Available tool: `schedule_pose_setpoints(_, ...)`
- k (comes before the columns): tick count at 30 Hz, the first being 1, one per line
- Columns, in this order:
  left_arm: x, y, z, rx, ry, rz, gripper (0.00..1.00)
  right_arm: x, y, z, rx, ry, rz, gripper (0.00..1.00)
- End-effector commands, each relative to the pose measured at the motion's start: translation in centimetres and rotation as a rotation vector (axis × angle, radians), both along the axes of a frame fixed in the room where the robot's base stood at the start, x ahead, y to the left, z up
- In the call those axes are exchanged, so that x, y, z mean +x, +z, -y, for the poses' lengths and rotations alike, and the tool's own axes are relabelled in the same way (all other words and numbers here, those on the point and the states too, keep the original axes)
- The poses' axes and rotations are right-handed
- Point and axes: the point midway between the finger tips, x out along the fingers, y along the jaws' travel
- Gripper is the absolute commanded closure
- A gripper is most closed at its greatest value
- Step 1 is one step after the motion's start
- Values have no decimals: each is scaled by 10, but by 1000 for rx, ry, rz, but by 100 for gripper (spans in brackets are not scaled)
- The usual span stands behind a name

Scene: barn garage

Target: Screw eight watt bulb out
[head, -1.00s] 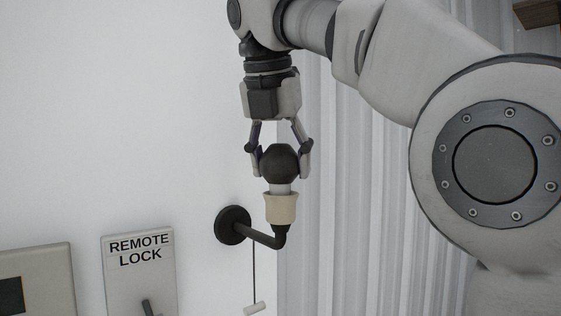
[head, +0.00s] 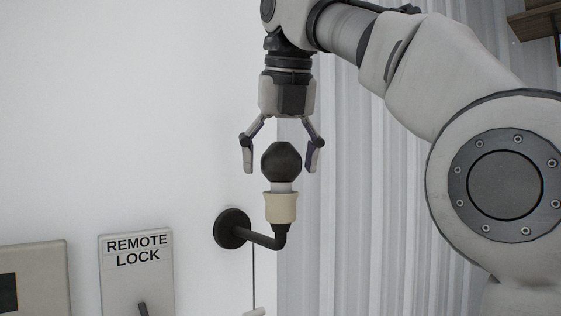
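The bulb (head: 282,161) is a dark, rounded globe with a pale neck. It stands upright in the cream socket (head: 281,207) of a black wall lamp arm (head: 262,240). My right gripper (head: 281,165) comes down from above, with its fingers spread open on either side of the bulb. A gap shows between the bulb and each finger. The lower part of the bulb's neck is hidden inside the socket. My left gripper is not in view.
A round black mount (head: 232,229) fixes the lamp to the white wall, and a pull cord (head: 253,280) hangs below it. A "REMOTE LOCK" panel (head: 137,272) and another box (head: 52,275) are at lower left. Corrugated sheeting (head: 345,220) lies to the right.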

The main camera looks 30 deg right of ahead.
Motion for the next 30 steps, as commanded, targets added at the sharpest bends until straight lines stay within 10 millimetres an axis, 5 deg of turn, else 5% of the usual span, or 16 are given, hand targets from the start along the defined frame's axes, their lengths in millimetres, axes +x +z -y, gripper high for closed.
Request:
schedule_pose_setpoints(7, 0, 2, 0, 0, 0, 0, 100, 0, 1, 0, -2, -25, 0, 14)
schedule_pose_setpoints(18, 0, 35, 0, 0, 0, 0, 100, 0, 4, 0, -3, -500, -1, 14)
schedule_pose_setpoints(26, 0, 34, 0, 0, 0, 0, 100, 0, 0, 0, -1, -531, 1, 14)
schedule_pose_setpoints(30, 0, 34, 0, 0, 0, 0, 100, 0, 0, 0, -1, -531, 1, 58)
